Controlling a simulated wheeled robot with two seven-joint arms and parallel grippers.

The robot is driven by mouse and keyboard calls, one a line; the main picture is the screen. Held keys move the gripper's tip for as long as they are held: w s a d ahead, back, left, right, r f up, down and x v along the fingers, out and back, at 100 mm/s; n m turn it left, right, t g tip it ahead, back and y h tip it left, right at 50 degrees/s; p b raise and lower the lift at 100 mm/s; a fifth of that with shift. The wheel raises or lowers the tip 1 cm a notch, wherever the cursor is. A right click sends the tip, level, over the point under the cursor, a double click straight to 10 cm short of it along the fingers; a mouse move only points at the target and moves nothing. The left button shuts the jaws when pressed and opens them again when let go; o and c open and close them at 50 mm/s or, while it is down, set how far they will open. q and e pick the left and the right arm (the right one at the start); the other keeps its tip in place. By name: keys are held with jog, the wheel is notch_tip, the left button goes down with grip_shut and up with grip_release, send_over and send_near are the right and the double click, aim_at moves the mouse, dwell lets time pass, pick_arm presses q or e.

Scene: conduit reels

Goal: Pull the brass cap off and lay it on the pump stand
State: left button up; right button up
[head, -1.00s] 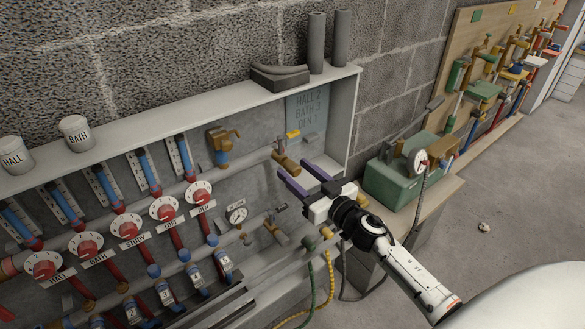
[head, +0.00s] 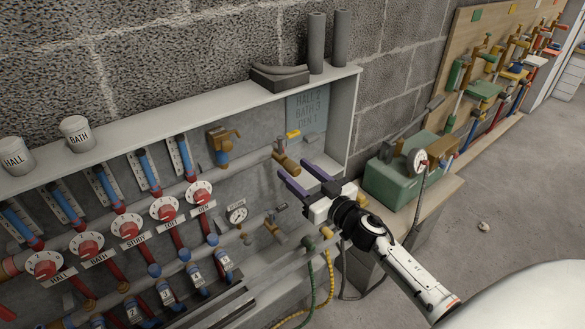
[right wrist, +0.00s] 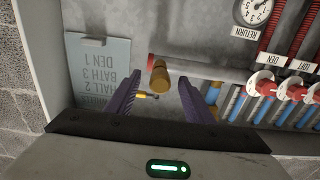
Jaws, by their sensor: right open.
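The brass cap (head: 287,163) sits on the right end of the upper pipe in the wall cabinet. It also shows in the right wrist view (right wrist: 160,78), at the pipe end and between my fingers in the picture. My right gripper (head: 294,170) is open, with its two purple fingers pointing at the cap. The fingertips are close to the cap, but I cannot tell whether they touch it. The pump stand (head: 440,196) is the low ledge right of the cabinet. It carries a green pump box (head: 393,180) with a gauge. My left gripper is not in view.
A yellow-handled fitting (head: 293,134) sits just above the cap. The cabinet's right side wall (head: 343,120) stands between the cap and the pump stand. Another brass fitting (head: 275,233) and hoses lie below. The stand's front part is bare.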

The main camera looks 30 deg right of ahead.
dwell(0.4)
grip_shut()
jog(key=shift+s+d+p, duration=0.15)
jog(key=shift+s+p, duration=0.4)
jog(key=shift+s, duration=0.95)
jog(key=shift+s+d+p, duration=0.1)
jog(key=shift+s+p, duration=0.45)
jog(key=shift+s, duration=0.9)
